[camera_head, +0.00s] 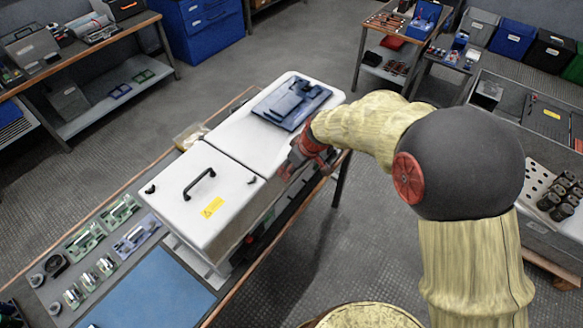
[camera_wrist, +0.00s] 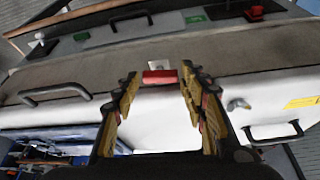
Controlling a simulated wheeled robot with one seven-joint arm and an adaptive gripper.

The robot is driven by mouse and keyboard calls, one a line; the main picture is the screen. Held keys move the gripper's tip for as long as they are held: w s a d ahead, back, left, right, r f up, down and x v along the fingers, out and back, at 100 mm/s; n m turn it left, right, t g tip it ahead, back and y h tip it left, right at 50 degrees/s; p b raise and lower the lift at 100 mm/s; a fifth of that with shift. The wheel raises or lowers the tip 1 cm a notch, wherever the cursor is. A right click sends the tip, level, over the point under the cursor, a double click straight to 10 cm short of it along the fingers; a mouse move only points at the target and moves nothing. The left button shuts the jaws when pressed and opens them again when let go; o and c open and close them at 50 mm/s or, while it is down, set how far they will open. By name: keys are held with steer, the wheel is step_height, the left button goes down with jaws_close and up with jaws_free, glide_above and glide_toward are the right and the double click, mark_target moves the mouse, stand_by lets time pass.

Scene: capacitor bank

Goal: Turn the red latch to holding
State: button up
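The red latch (camera_wrist: 160,76) is a small red bar in front of a white plate on the white cabinet, seen in the wrist view. My gripper (camera_wrist: 158,82) is open, with one finger on each side of the latch in the picture. I cannot tell whether either finger touches it. In the head view my gripper (camera_head: 304,157) is at the near side of the white cabinet (camera_head: 215,160). The latch is not discernible there, and the arm and gripper cover part of that side.
The cabinet lid has a black handle (camera_head: 199,184) and a yellow warning label (camera_head: 212,207). A dark blue device (camera_head: 290,101) lies on top. A blue mat (camera_head: 160,292) lies on the bench.

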steer(key=shift+o, duration=1.2)
steer(key=v, duration=1.2)
steer(key=shift+w+r, duration=0.1)
